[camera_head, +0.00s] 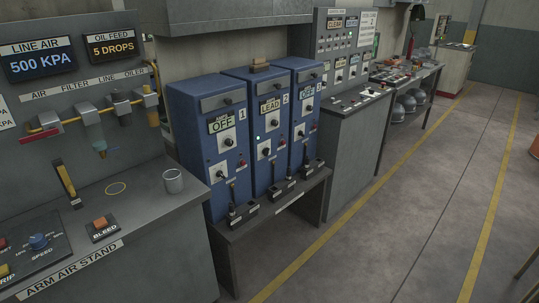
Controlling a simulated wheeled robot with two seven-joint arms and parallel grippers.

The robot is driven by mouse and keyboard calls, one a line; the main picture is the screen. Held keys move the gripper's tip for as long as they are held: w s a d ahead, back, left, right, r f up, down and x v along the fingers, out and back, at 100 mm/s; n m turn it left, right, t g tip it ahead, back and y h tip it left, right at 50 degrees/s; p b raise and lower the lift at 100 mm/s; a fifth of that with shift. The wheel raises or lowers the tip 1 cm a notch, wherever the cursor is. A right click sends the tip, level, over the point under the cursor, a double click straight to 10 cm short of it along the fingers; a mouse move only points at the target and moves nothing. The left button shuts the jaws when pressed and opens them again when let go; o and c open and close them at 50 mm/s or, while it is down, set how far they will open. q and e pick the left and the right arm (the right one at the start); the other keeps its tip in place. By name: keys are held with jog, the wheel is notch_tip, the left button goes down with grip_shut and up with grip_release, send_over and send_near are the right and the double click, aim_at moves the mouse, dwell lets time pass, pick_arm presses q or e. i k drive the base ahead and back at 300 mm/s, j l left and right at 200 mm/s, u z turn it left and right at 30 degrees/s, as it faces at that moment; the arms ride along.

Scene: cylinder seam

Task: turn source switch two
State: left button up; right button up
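Three blue cabinets stand side by side on a low grey bench, numbered 1, 2 and 3. The middle cabinet (248,98), numbered 2, has a display reading LEAD (269,105). Below it is a white plate with a black knob (266,151), and a small lit pale dot (258,138) beside it. A red part (283,161) sits to the knob's right. Which way the knob points is too small to tell. Neither of my grippers is in view, and nothing touches the cabinets.
Cabinet 1 (190,110) and cabinet 3 (306,72) have displays reading OFF. The arm air stand (140,215), with a grey cup (173,181), is at the left. A control console (345,125) stands right of the cabinets. The floor (420,190) in front is clear.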

aim_at(265, 150)
jog(key=i+l+u, duration=0.15)
jog(key=i+l, duration=0.75)
